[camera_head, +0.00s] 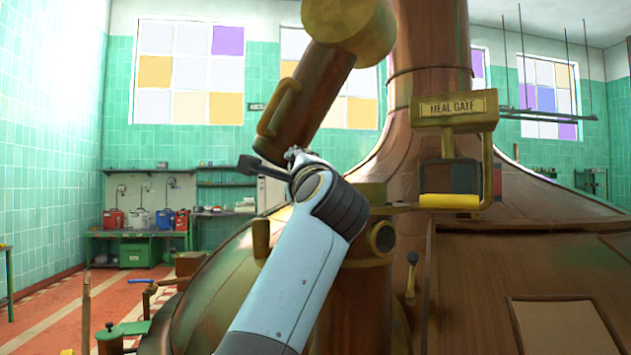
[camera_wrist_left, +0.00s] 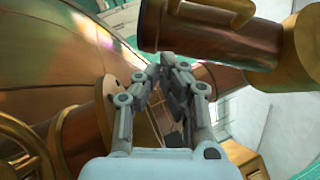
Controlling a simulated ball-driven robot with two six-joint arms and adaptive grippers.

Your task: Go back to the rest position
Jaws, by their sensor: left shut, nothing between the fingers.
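My left arm, pale blue with a dark wrist, rises from the bottom centre of the head view. My left gripper (camera_head: 296,154) is small and partly hidden by the wrist there, just below the lower end of a tilted copper pipe (camera_head: 320,90). In the left wrist view the fingers of my left gripper (camera_wrist_left: 170,62) meet at their tips with nothing between them. The copper pipe (camera_wrist_left: 205,38) lies just beyond the tips in that view; I cannot tell whether they touch. My right gripper is in neither view.
A large copper kettle (camera_head: 530,240) fills the right side. A brass "MEAL GATE" box (camera_head: 455,108) stands right of my wrist. A brass handle (camera_head: 279,108) sticks out from the pipe.

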